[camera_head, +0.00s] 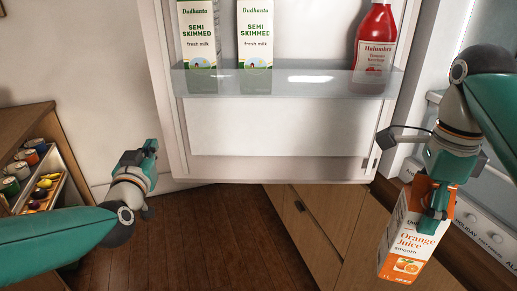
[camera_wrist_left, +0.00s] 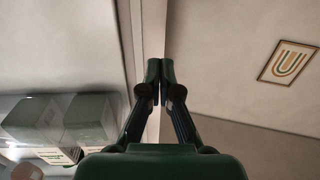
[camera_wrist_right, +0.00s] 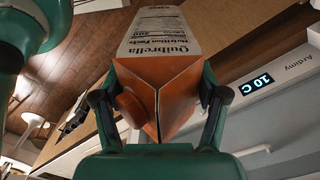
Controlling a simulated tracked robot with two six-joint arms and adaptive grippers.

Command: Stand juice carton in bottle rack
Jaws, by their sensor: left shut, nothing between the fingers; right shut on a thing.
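The juice carton (camera_head: 411,236) is orange and white and hangs slightly tilted at the right of the head view. My right gripper (camera_head: 436,209) is shut on its upper part, one finger showing across its front. In the right wrist view the carton's orange gable top and cap (camera_wrist_right: 150,95) sit between the fingers. The bottle rack is the clear shelf (camera_head: 285,84) on the open fridge door. It holds two milk cartons (camera_head: 198,45) (camera_head: 255,45) at left and a ketchup bottle (camera_head: 374,45) at right. My left gripper (camera_head: 152,150) is shut and empty, left of the door; it also shows in the left wrist view (camera_wrist_left: 160,75).
The rack has free room between the right milk carton and the ketchup. A wooden unit (camera_head: 62,125) with a drawer of jars (camera_head: 28,178) stands at left. Wooden cabinet drawers (camera_head: 315,215) stand below the door. The fridge control panel (camera_head: 485,230) is at right.

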